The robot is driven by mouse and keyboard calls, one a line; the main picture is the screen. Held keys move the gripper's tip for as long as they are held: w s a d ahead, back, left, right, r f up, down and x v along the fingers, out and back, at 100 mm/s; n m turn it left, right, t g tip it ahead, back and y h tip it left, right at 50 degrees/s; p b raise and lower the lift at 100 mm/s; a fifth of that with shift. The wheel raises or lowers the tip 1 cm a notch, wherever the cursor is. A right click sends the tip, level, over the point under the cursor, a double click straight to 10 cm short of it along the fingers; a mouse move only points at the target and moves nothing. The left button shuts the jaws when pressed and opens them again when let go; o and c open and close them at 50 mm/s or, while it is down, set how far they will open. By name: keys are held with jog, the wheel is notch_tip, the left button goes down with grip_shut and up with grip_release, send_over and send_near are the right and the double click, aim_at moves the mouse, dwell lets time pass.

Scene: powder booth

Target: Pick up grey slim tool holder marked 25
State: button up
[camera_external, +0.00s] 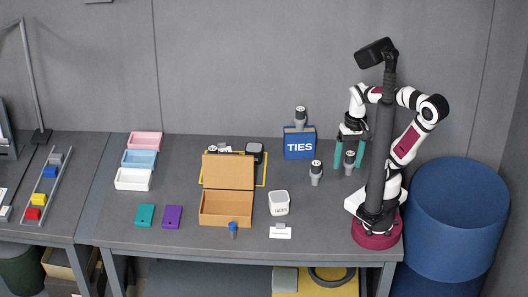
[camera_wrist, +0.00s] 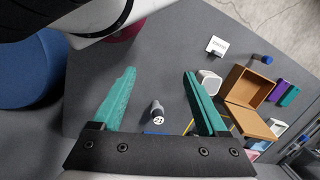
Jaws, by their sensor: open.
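Several small grey holders with dark caps stand on the table; their marks are too small to read in the external view. One holder (camera_external: 316,173) stands in front of the blue TIES box (camera_external: 300,143). Another holder (camera_external: 349,160) shows between my fingers, and a third (camera_external: 300,117) shows above the TIES box. My gripper (camera_external: 348,166), with teal fingers, is open and empty. In the wrist view, one grey holder (camera_wrist: 157,113) shows between the open fingers, apart from both; its two-digit top mark begins with 2, but the second digit is unclear.
An open wooden box (camera_external: 226,207) stands mid-table, with a white mug (camera_external: 279,203) and a white label card (camera_external: 281,231) to its right. Coloured trays (camera_external: 133,179) and teal and purple pieces (camera_external: 145,215) lie left. A blue drum (camera_external: 458,215) stands off the table at right.

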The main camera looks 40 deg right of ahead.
jog(key=w+d+f+n+t+h, duration=0.1)
jog(key=w+f+n+t, duration=0.25)
jog(key=w, duration=1.05)
jog(key=w+d+f+n+t+h, duration=0.1)
jog(key=w+d+f+n+t, duration=0.2)
jog(key=w, duration=1.1)
jog(key=w+a+f+n+t+y, duration=0.1)
jog(key=w+a+f+y, duration=0.1)
jog(key=w+a, duration=0.4)
jog(key=w+a+f+n+t+y, duration=0.2)
jog(key=w+a+f+y, duration=0.1)
jog(key=w+a+f, duration=0.2)
jog(key=w+a+f+n+t+y, duration=0.2)
jog(key=w+a+f, duration=0.2)
jog(key=w+a, duration=0.4)
jog(key=shift+w+a+f+n, duration=0.2)
jog(key=shift+w+a+n, duration=0.1)
jog(key=shift+w, duration=0.25)
grip_shut()
